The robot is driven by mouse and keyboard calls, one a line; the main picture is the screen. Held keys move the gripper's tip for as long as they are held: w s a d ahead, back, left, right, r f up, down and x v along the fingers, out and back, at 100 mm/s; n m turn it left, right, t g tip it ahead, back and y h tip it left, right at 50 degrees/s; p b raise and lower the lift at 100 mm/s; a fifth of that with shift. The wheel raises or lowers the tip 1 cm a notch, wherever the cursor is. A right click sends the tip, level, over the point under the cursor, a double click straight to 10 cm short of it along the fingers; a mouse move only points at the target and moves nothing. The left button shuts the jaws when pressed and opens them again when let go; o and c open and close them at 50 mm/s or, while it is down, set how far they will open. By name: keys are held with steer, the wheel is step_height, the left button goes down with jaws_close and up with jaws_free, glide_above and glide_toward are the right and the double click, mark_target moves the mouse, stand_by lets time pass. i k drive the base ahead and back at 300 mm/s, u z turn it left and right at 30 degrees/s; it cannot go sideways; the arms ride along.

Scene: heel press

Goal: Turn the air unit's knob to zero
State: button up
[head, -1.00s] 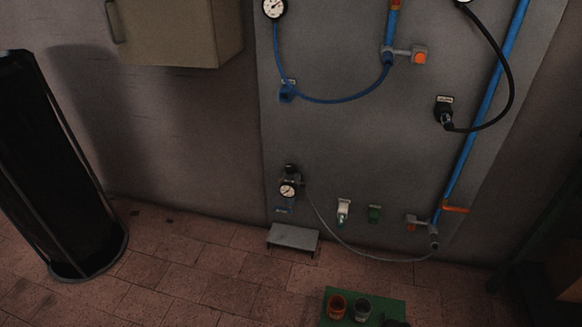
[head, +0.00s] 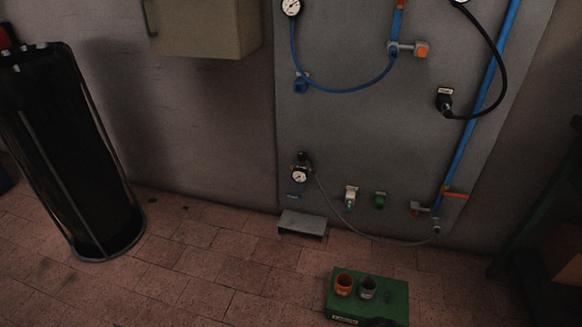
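The air unit (head: 300,174) is mounted low on the grey wall panel, left of the panel's middle. It has a round white-faced gauge and a dark knob (head: 304,157) on top. The knob is small in the head view, so its setting cannot be read. A thin grey hose (head: 335,212) runs from the unit down and right to the foot of the blue pipe (head: 470,130). My gripper is not in view.
A small grey step (head: 302,223) stands on the floor below the unit. A green box (head: 340,312) with cups is in front. A black cylinder (head: 75,150) stands at left, and a beige cabinet (head: 205,28) hangs above.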

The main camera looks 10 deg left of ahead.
mark_target(303, 155)
steer(key=u, duration=0.35)
steer(key=k, duration=1)
steer(key=u, duration=1)
steer(key=i, duration=2.35)
steer(key=z, duration=0.2)
